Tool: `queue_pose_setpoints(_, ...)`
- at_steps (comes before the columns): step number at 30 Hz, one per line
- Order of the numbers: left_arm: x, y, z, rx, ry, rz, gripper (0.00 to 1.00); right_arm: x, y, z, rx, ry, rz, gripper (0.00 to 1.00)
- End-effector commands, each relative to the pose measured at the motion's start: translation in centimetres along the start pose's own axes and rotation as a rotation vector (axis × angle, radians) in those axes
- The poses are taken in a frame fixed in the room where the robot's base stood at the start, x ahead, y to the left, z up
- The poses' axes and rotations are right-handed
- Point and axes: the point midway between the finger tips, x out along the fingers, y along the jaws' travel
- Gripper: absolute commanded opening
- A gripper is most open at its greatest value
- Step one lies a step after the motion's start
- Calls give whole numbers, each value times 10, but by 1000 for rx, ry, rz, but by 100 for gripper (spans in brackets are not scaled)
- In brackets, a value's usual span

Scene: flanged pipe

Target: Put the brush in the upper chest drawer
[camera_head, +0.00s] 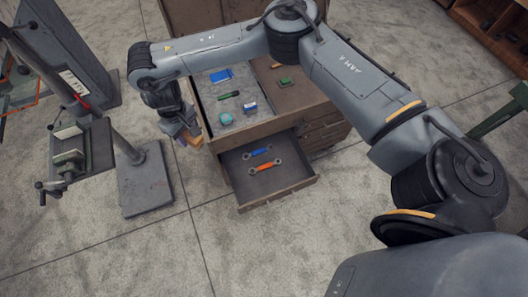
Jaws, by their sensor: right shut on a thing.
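The wooden chest (285,124) stands in the upper middle of the head view. My right gripper (187,133) hangs beside the chest's left edge, outside the open drawer. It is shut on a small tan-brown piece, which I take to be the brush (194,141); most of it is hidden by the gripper. My left gripper is out of view.
A grey drill-press-like stand (145,185) is left of the gripper. Floor in front is clear.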

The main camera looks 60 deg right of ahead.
Motion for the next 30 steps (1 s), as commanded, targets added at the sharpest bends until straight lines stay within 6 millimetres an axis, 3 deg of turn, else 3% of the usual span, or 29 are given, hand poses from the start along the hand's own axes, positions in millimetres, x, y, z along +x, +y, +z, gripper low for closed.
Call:
queue_pose_setpoints(1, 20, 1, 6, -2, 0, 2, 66, 28, 12, 0, 36, -4, -1, 7)
queue_pose_setpoints(8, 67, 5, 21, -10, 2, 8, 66, 114, 72, 11, 199, -9, -11, 7)
queue_pose_setpoints(15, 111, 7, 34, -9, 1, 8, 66, 204, 140, 46, 360, -14, -18, 7)
queue_pose_setpoints(21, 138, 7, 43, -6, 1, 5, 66, 261, 184, 78, 456, -15, -17, 7)
queue_pose_setpoints(30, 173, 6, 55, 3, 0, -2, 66, 329, 234, 129, 550, -12, -13, 7)
